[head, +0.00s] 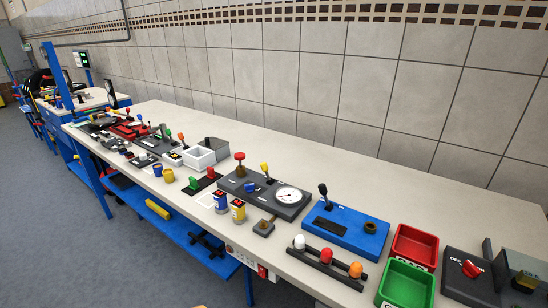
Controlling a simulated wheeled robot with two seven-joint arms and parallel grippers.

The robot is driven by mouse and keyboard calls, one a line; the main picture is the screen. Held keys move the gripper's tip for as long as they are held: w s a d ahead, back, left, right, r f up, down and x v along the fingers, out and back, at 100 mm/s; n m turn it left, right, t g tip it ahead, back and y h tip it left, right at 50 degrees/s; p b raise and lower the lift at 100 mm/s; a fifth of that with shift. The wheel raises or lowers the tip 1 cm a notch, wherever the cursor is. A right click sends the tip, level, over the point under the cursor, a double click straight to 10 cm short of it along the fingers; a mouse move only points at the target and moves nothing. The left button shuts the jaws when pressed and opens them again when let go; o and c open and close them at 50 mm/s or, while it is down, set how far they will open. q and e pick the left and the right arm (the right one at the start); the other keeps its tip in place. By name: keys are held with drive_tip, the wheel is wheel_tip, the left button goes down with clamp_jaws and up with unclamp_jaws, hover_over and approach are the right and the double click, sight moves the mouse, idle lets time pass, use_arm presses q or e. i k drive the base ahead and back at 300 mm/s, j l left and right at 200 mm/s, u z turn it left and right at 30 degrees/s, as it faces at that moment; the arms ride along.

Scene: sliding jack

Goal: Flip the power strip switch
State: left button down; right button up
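A pale strip (240,257) that looks like the power strip is fixed along the front edge of the long workbench. It has small dark marks like sockets and a red part (262,271) like a switch at its right end. It is too small to tell which way the switch is set. Neither of my grippers is in the head view, so I cannot see where they are relative to the strip.
The workbench (165,117) runs away to the far left. Above the strip stand a rack with coloured knobs (326,257), a blue panel (345,228), a gauge panel (265,193), and red (414,247) and green (406,285) bins. A blue lower shelf (175,226) sits left of the strip.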

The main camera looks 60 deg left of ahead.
sight(261, 273)
drive_tip(key=u, duration=2)
